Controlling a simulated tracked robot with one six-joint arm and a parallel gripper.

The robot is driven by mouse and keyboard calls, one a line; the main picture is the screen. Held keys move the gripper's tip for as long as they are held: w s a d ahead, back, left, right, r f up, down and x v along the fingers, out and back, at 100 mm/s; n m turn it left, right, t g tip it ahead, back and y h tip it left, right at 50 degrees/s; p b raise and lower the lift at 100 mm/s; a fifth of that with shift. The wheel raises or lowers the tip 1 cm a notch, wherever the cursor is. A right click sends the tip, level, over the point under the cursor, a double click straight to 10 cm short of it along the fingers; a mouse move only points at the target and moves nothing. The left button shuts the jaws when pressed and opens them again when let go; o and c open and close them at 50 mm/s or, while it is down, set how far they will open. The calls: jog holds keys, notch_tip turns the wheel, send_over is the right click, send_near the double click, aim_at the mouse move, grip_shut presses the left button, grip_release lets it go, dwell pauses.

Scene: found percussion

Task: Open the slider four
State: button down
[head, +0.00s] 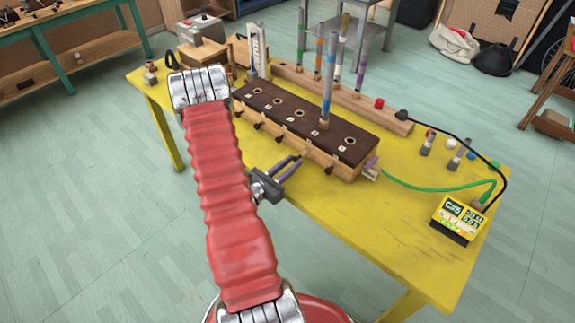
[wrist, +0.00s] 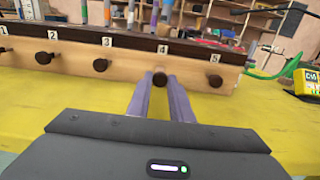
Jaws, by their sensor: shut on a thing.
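The long wooden box (head: 342,162) with a dark top (head: 262,96) stands on the yellow table. Its front has a row of dark round knobs, with number labels above them in the wrist view. The slider four knob (wrist: 159,79) sits under label 4 (wrist: 162,49). My gripper (wrist: 160,82) has its two purple fingers on either side of this knob, shut on it. In the head view my gripper (head: 298,159) reaches the box front from the near side. A blue-banded tube (head: 328,85) stands upright in a hole above that knob. The slider behind the knob is hidden.
The slider five knob (wrist: 215,81) and slider three knob (wrist: 101,65) flank the held knob. A wooden rack (head: 345,95) with several upright tubes stands behind. A green cable (head: 430,188) runs to a yellow meter (head: 459,218). The near table surface is clear.

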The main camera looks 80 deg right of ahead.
jog(key=shift+w+d+r, duration=0.1)
jog(key=shift+w+d, duration=0.1)
jog(key=shift+w, duration=0.15)
jog(key=c, duration=1.7)
grip_release()
jog(key=shift+o, duration=0.4)
jog(key=shift+s, duration=0.15)
jog(key=shift+a, duration=0.1)
jog(key=shift+a, duration=0.15)
jog(key=v, duration=1.3)
jog(key=shift+a, duration=0.25)
jog(key=shift+f, duration=0.25)
